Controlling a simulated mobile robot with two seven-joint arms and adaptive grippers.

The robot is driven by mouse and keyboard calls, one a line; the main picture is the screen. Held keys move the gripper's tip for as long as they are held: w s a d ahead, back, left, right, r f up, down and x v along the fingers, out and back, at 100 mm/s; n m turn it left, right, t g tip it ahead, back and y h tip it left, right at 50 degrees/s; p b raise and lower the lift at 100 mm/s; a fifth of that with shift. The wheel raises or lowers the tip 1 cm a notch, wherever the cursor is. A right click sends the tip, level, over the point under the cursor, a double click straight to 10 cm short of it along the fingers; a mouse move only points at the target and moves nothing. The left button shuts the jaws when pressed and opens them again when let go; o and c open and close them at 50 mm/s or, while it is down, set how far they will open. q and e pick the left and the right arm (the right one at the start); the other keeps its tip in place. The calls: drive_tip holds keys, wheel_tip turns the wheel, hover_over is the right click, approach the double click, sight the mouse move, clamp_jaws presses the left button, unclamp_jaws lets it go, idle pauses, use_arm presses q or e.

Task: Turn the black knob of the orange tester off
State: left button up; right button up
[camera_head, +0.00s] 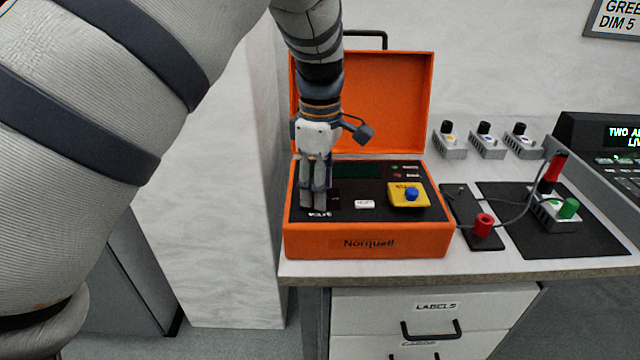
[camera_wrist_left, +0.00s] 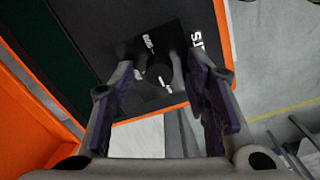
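The orange tester (camera_head: 365,241) stands on the white counter with its lid open and upright at the back. My left gripper (camera_head: 314,204) points down at the left part of its dark panel, and hides the knob in the head view. In the left wrist view, the black knob (camera_wrist_left: 158,75) sits on a black plate with white lettering, between the two fingers of my left gripper (camera_wrist_left: 160,68). The fingers are apart; I cannot tell whether either touches the knob. The knob's setting is too dark to read. My right gripper is not in view.
A yellow box with a blue button (camera_head: 411,195) and a white button (camera_head: 365,204) are on the panel right of the gripper. Several grey switch boxes (camera_head: 487,147) stand behind.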

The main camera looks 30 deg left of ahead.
use_arm(q)
wheel_tip(320, 180, up, 12)
idle(0.3)
idle(0.3)
